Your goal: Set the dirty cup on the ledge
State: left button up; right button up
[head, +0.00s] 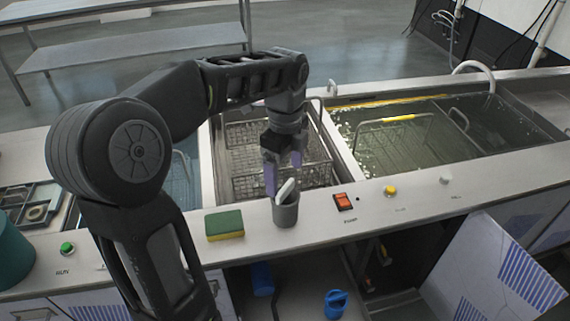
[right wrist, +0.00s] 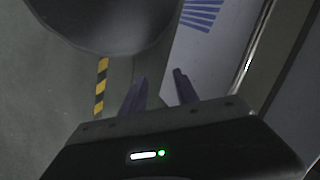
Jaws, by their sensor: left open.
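A grey cup (head: 286,212) stands upright on the front ledge (head: 320,222) of the tank unit. A white item (head: 285,189) sticks out of its top. I cannot tell whether it is dirty, and no other cup shows. My left gripper (head: 283,172) is open, pointing down just above and behind the cup, its purple fingers apart. One finger is close to the cup's rim; contact is not clear. My right gripper (right wrist: 158,88) shows only in the right wrist view, fingers apart and empty, over the floor.
A green and yellow sponge (head: 225,225) lies left of the cup, and an orange switch (head: 343,202) is on its right. Behind are basins with a wire basket (head: 262,133) and a water-filled tank (head: 395,150). A blue object (head: 336,303) sits below the ledge.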

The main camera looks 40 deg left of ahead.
pick_arm(q)
jog(key=shift+r, duration=1.1)
